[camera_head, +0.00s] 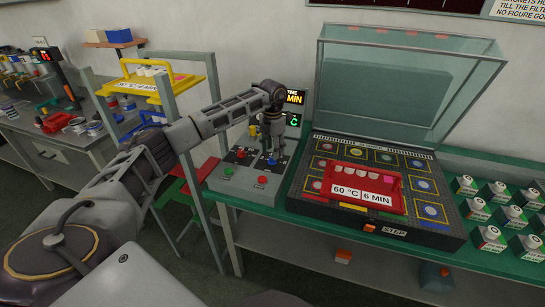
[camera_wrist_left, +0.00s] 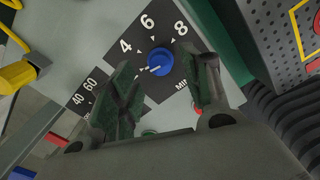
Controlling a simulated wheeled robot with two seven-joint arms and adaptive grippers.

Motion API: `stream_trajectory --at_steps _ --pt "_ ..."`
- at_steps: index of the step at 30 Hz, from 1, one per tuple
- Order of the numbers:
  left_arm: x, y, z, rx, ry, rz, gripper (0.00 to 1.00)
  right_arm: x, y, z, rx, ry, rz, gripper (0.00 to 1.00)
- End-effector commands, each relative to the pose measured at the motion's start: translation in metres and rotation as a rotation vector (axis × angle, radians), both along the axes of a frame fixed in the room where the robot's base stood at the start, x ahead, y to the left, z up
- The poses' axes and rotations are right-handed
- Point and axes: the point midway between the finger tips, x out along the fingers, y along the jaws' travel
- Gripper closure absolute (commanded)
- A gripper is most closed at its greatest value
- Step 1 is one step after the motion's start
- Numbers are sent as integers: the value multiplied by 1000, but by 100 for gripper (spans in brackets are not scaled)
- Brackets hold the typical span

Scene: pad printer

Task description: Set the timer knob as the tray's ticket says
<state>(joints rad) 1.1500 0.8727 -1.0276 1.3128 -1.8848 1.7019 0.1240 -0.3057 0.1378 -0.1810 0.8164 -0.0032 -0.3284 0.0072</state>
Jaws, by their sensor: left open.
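The timer knob (camera_wrist_left: 160,61) is blue, on a black dial plate marked 4, 6, 8 and MIN in the left wrist view. Its white pointer line points left, below the 4 mark. My left gripper (camera_wrist_left: 156,68) is open, with one finger on each side of the knob; contact cannot be told. In the head view my left gripper (camera_head: 272,145) points down at the grey control box (camera_head: 240,190). The red tray (camera_head: 345,205) on the machine carries a ticket (camera_head: 361,195) reading 60 °C, 6 MIN. My right gripper is not in view.
A second dial (camera_wrist_left: 85,95) marked 40 and 60 lies left of the timer. A red button (camera_head: 262,180) and a green button (camera_head: 228,171) are at the box's front. A clear lid (camera_head: 400,85) stands open. A yellow tray (camera_head: 150,80) is back left.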

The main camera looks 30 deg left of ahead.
Motion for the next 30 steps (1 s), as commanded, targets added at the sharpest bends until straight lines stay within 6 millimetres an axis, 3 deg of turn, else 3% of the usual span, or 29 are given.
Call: stream_trajectory --at_steps 9,22,30 --pt "0 0 -32 -1 0 0 52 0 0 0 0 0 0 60" --pt "0 0 -37 0 -1 0 52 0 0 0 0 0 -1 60" --pt "0 0 -37 0 -1 0 87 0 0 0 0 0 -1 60"
